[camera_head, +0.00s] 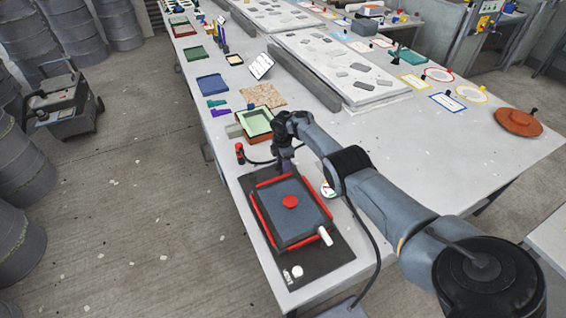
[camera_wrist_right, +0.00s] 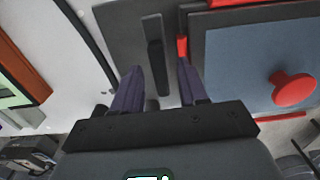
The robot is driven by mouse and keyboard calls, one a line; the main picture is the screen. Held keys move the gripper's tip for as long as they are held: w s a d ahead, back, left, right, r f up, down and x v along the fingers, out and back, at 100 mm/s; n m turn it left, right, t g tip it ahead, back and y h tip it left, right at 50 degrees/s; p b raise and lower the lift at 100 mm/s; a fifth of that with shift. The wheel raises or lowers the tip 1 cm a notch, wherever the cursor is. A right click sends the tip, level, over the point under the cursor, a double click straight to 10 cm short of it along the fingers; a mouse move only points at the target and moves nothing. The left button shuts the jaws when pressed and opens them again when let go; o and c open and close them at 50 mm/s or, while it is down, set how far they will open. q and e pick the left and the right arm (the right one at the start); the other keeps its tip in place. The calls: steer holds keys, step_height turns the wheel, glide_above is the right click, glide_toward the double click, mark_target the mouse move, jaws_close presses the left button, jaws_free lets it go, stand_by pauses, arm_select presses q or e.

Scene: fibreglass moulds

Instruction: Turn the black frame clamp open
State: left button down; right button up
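The mould frame (camera_head: 283,228) lies on a black base plate, with a blue-grey panel, red edge strips and a round red knob (camera_head: 290,201). The knob also shows in the right wrist view (camera_wrist_right: 292,89). A black bar-shaped clamp (camera_wrist_right: 155,58) lies beside the frame's edge in the right wrist view, close to a red strip end (camera_wrist_right: 182,47). My right gripper (camera_wrist_right: 158,82) is open, its two dark fingers apart, with the clamp ahead in the gap between them. I see no contact. In the head view my right gripper (camera_head: 285,158) hangs at the frame's far end and hides the clamp there.
A white handle (camera_head: 325,236) and a small white knob (camera_head: 297,271) sit at the near end of the base plate. A green-lined tray (camera_head: 257,122) and a red-topped black object (camera_head: 240,152) stand beyond. A black cable runs near my right arm.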

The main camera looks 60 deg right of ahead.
steer(key=shift+r, duration=0.1)
steer(key=shift+r, duration=0.3)
step_height(320, 180, up, 10)
steer(key=p, duration=0.4)
stand_by(0.3)
